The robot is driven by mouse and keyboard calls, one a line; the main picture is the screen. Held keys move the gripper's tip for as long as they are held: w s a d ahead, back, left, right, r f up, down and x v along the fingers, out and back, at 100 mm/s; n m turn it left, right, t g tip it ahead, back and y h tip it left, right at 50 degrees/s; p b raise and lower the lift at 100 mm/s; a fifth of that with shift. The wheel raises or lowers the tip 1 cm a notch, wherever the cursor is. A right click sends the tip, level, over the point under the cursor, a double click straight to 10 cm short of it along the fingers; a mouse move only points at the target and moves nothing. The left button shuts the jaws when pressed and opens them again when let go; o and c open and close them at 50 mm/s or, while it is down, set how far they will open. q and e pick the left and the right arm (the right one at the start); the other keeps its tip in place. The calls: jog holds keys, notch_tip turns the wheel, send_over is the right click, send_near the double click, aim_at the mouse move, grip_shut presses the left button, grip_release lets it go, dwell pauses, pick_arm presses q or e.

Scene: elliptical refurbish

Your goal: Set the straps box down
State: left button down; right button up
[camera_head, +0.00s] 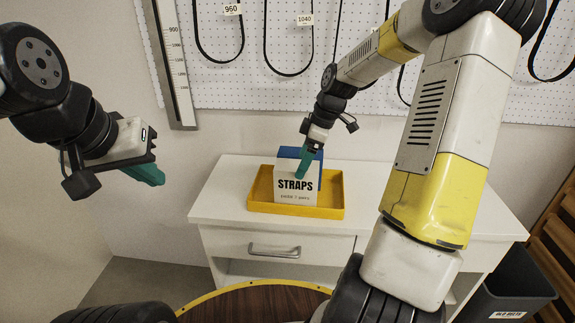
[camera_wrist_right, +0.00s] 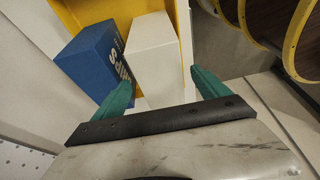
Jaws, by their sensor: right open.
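The straps box (camera_head: 296,188), white with black "STRAPS" lettering, stands upright in a yellow tray (camera_head: 335,212) on a white cabinet. A white box that appears to be it shows in the right wrist view (camera_wrist_right: 155,58). My right gripper (camera_head: 308,161) is at the top of the boxes. In the wrist view its teal fingers (camera_wrist_right: 163,88) are open, one on each side of the white box in the picture. How far they reach down beside it is unclear. My left gripper (camera_head: 146,173) hangs away at the left with nothing seen in it; its finger gap is hidden.
A blue box (camera_head: 290,152) stands close behind the straps box; it also shows in the wrist view (camera_wrist_right: 88,58). The white cabinet (camera_head: 222,200) has bare top on both sides of the tray. A dark bin (camera_head: 515,285) is at right, a round wooden table (camera_head: 255,303) in front.

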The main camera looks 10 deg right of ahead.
jog(key=v, duration=0.3)
jog(key=shift+d+r, duration=0.1)
jog(key=shift+r, duration=0.2)
jog(key=shift+s+r, duration=0.2)
jog(key=shift+r, duration=0.1)
jog(key=s+a+r+m+t, duration=0.1)
jog(key=s+r+m, duration=0.3)
jog(key=s, duration=0.3)
jog(key=s+a+r+m+t+h, duration=0.1)
jog(key=s+a+r+m+t, duration=0.1)
jog(key=s+m, duration=0.3)
jog(key=s+a+r+m+t, duration=0.2)
jog(key=s+r+m, duration=0.2)
jog(key=s, duration=0.7)
jog(key=shift+r+m, duration=0.3)
jog(key=shift+r, duration=0.55)
